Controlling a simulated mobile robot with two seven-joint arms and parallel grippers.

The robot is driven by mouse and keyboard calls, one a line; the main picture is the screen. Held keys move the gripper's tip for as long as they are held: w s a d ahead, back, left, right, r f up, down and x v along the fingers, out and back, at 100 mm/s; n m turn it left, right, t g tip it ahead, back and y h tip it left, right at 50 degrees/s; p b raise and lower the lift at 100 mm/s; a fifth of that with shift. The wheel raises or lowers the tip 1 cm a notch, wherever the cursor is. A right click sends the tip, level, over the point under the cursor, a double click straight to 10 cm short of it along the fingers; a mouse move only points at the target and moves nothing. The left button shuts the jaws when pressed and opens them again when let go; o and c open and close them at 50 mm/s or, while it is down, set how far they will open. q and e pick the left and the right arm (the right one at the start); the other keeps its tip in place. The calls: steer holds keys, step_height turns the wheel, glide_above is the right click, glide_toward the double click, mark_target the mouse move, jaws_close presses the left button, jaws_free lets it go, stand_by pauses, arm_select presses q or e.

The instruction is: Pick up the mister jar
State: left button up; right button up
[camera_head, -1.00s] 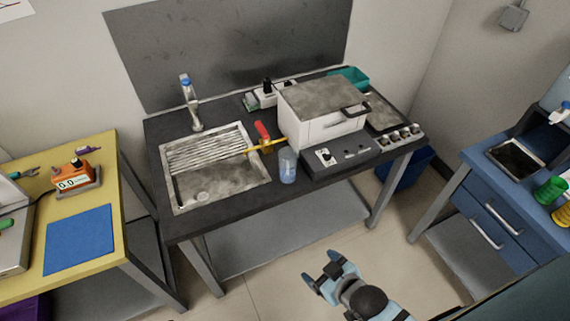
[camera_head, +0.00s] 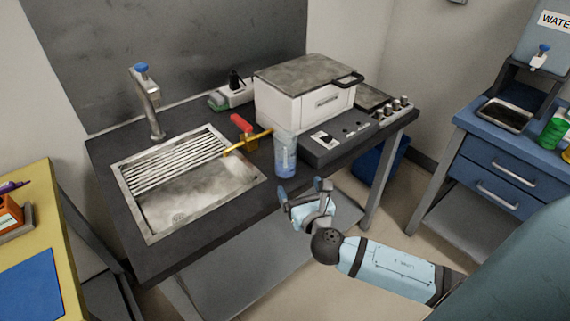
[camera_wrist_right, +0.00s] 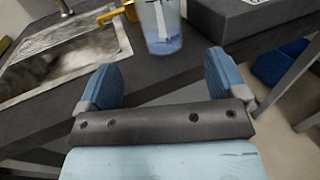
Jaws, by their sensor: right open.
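The mister jar (camera_head: 285,158) is a clear cylinder with bluish contents. It stands upright on the dark counter between the sink and the white box-shaped device. It also shows in the right wrist view (camera_wrist_right: 158,30), at the top, beyond the fingers, with its top cut off. My right gripper (camera_head: 303,185) is open and empty in front of the counter's front edge, just below and right of the jar, not touching it. In the right wrist view its two blue fingers (camera_wrist_right: 163,78) are spread apart, with the jar ahead of the gap. My left gripper is not in view.
A sink (camera_head: 190,215) with a drying rack lies left of the jar. A yellow and red tool (camera_head: 243,130) lies close behind it. The white device (camera_head: 305,105) and its control base (camera_head: 340,142) stand close on the right. The counter's front strip is clear.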

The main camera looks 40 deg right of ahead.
mark_target(289, 158)
steer(key=x, duration=0.6)
steer(key=shift+w, duration=0.15)
steer(key=x, duration=0.5)
steer(key=shift+w+d+r+b, duration=0.1)
steer(key=shift+r+b, duration=0.15)
steer(key=shift+b, duration=0.15)
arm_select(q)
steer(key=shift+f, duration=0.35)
arm_select(e)
steer(key=c, duration=1.1)
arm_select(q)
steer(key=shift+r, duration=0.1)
arm_select(e)
steer(key=shift+r, duration=0.15)
steer(key=shift+r+p, duration=0.4)
steer(key=shift+r, duration=0.6)
arm_select(q)
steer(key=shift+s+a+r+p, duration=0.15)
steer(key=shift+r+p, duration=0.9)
steer(key=shift+p, duration=1.25)
arm_select(e)
steer(key=shift+r, duration=8.75)
